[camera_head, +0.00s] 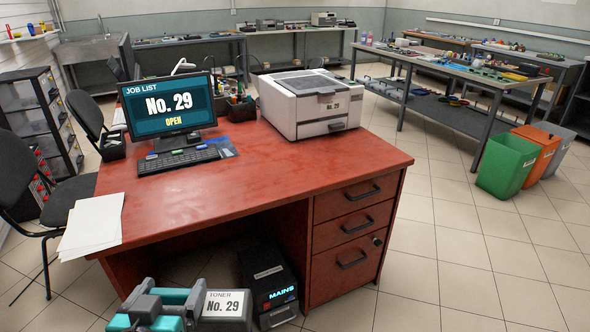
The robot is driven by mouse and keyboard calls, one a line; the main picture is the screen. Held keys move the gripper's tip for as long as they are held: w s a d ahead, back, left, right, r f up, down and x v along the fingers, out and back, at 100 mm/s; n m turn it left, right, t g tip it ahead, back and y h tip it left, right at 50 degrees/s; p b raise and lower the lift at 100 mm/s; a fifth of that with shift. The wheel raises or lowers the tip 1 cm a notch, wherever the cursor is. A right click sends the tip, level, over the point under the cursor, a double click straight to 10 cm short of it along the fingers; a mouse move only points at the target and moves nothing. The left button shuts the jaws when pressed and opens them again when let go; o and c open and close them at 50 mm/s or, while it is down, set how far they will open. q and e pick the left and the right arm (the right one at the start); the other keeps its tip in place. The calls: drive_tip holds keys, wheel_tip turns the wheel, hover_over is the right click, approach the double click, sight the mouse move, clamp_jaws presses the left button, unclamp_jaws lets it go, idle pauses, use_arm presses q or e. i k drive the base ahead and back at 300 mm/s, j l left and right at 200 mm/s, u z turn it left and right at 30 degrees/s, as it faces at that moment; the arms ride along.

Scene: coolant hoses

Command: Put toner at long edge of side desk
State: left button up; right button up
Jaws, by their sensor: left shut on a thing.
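A grey toner (224,308) with a white label reading "TONER No. 29" is at the bottom of the view, in front of the red desk. My left gripper (188,304), teal and grey, is shut on its left end; the toner's lower part is cut off by the frame. The red desk (240,187) has its long near edge facing me, and its top is above and behind the toner in the picture. I cannot tell which table is the side desk. My right gripper is out of view.
A printer (312,104) marked "No. 29", a monitor (168,105) and a keyboard (178,160) stand on the red desk. White papers (92,224) lie at its left corner. A black "MAINS" box (268,285) is beneath. The desk's front middle is clear. Bins (507,163) stand right.

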sight(252, 175)
drive_tip(key=i+j+z, duration=0.15)
drive_tip(key=i+z, duration=0.2)
drive_tip(key=i+j+z, duration=0.2)
drive_tip(key=z, duration=0.2)
drive_tip(key=i+j+z, duration=0.1)
drive_tip(key=i+j, duration=0.45)
drive_tip(key=j, duration=0.05)
